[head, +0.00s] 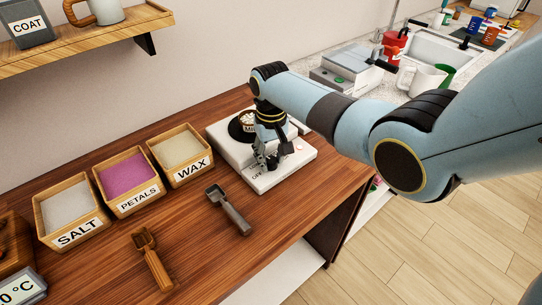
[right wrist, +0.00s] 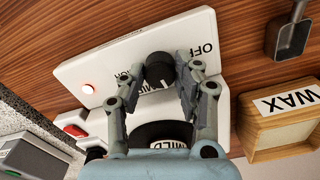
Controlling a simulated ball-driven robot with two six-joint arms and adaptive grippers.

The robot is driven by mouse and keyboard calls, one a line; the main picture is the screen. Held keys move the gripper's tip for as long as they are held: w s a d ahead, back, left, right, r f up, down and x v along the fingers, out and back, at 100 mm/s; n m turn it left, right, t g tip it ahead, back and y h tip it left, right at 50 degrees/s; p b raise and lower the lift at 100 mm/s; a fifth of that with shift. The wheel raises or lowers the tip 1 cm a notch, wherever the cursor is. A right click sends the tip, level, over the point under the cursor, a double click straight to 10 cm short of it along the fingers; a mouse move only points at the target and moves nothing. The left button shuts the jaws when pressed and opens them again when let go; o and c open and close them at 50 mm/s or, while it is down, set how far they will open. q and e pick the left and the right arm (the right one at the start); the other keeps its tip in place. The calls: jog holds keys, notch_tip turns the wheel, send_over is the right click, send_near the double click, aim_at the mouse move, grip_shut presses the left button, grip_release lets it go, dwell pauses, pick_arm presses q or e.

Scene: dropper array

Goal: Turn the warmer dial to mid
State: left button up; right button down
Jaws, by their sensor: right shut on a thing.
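The warmer (head: 296,172) is a white box on the wooden counter, with a black round plate at its back. It also shows in the right wrist view (right wrist: 85,68). Its black dial (right wrist: 158,70) stands on the front part of the top, near an OFF label. Other lettering by the dial is partly hidden by the fingers. My right gripper (head: 268,160) points down over the warmer. In the right wrist view its two fingers (right wrist: 160,76) are shut on the dial, one on each side. I cannot tell the dial's exact setting. My left gripper is not in view.
Wooden boxes of salt (head: 72,240), petals (head: 138,205) and wax (head: 189,173) stand left. A grey scoop (head: 230,212) and a wooden scoop (head: 152,262) lie in front. A container labelled MILD (right wrist: 176,142) sits on the warmer's plate.

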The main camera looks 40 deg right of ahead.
jog(key=m, duration=0.3)
jog(key=shift+m, duration=2.2)
jog(key=c, duration=1.2)
grip_release()
